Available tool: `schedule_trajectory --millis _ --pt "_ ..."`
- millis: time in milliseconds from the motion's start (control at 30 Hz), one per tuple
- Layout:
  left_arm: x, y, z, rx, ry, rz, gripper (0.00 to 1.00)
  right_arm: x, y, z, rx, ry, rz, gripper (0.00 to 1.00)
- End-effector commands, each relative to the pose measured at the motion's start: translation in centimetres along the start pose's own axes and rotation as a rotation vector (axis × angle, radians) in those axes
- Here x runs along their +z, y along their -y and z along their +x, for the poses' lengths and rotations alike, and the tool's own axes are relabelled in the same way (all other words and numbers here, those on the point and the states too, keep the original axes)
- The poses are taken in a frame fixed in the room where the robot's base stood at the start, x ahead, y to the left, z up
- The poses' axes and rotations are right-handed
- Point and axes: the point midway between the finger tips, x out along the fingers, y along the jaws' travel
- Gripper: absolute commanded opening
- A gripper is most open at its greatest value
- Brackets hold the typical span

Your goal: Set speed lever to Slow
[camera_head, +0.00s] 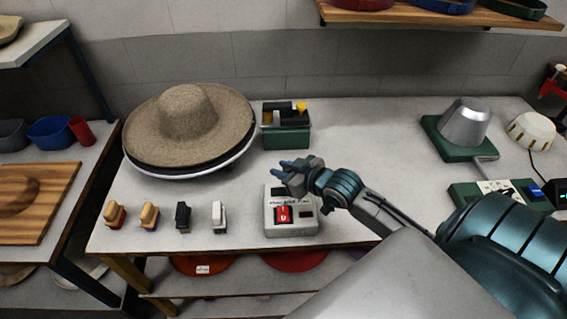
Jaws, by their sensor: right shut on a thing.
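My left gripper is not in view.
A straw hat (185,125) on a round white-edged base stands at the back left, beside a green box (286,137). Several small brushes and blocks (150,216) line the front left. A metal cone on a green base (464,122) stands right. The table's middle is clear.

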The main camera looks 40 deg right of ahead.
Motion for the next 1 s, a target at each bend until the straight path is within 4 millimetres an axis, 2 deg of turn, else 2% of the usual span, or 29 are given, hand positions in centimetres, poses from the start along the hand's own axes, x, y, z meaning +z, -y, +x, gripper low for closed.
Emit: schedule_trajectory --millis 200,500,1000 --pt "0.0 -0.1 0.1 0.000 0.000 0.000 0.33 0.1 1.2 1.3 -0.003 -0.009 0.014 0.00" --pt "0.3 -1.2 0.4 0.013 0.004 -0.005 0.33 0.5 2.6 2.8 -0.005 -0.005 0.016 0.00" --pt "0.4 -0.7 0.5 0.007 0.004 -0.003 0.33 0.9 3.2 3.6 -0.005 -0.002 0.016 0.00"
